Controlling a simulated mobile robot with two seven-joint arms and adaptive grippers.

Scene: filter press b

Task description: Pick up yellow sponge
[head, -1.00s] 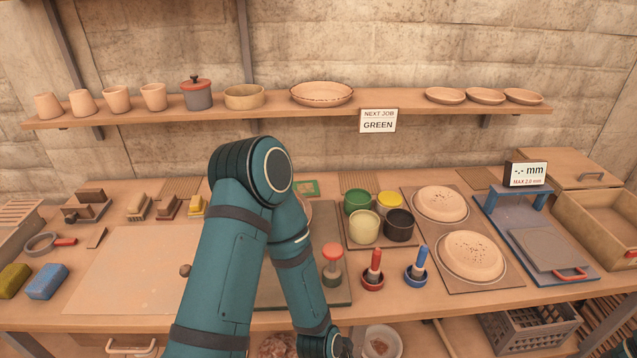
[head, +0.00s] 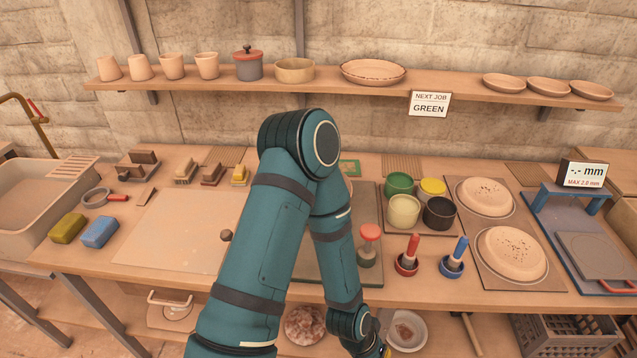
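The yellow sponge (head: 67,228), a small olive-yellow block, lies on the left end of the workbench. It is close beside a blue sponge (head: 100,232), on its left. My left arm rises from the bottom of the head view, bends at the elbow and runs down to the bottom edge. Its gripper fingers are below the picture, well to the right of the sponge. My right gripper is not in view. Nothing covers the yellow sponge.
A sink basin (head: 35,190) adjoins the bench at the left. A large pale board (head: 180,230) lies right of the sponges. A ring tool with a red handle (head: 100,198) lies behind them. Glaze pots, stamps and plates stand right of my arm. A shelf (head: 350,85) runs above.

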